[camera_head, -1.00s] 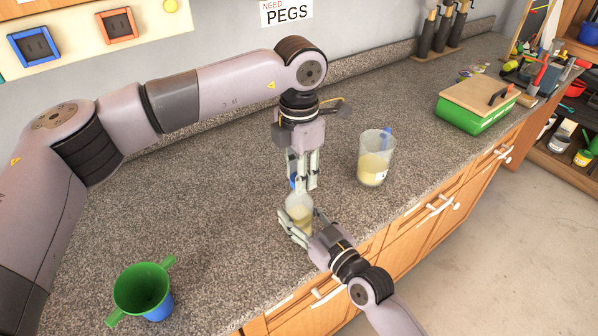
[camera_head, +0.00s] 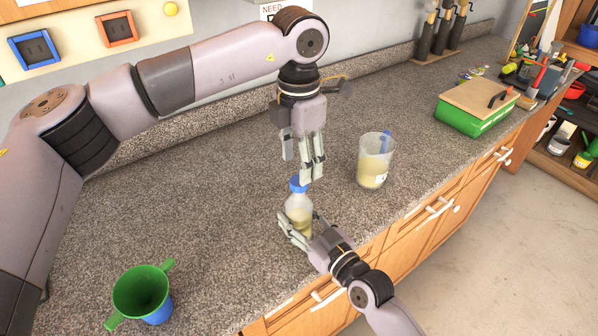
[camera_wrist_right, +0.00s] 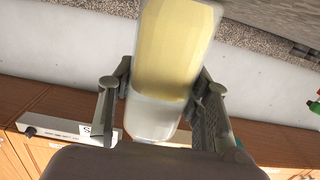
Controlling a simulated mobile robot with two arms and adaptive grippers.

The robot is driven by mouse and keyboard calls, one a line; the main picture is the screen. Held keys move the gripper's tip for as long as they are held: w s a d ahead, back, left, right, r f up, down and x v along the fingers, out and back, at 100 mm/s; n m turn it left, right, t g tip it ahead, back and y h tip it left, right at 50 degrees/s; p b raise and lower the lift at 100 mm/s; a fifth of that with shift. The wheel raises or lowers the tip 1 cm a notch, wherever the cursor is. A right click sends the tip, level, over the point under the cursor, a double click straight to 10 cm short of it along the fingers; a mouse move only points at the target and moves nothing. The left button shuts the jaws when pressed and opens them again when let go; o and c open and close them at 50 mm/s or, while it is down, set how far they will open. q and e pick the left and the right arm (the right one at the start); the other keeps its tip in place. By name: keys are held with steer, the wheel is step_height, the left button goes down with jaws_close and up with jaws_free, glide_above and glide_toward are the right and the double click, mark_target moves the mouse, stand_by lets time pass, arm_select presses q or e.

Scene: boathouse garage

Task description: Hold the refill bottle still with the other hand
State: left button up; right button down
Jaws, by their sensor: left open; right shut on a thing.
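The refill bottle (camera_head: 299,209) stands on the counter in the head view. It is translucent, with pale yellow liquid and a blue cap (camera_head: 298,185). My right gripper (camera_head: 299,236) is shut on its lower body from the front. In the right wrist view the bottle (camera_wrist_right: 177,45) sits between my right gripper's two fingers (camera_wrist_right: 165,90). My left gripper (camera_head: 304,168) is open and empty, pointing down just above and slightly right of the cap, apart from the bottle's body. Whether a left fingertip touches the cap is hard to tell.
A clear beaker (camera_head: 374,162) with yellowish liquid and a blue item stands right of my left gripper. A green and blue cup (camera_head: 143,293) is at the front left. A green box (camera_head: 474,116) with a wooden lid stands farther right. The counter's left middle is clear.

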arm_select(q)
step_height(320, 180, up, 8)
steer(key=shift+f, duration=0.25)
arm_select(e)
steer(key=c, duration=0.8)
jaws_free()
steer(key=shift+o, duration=0.2)
steer(key=v, duration=1.2)
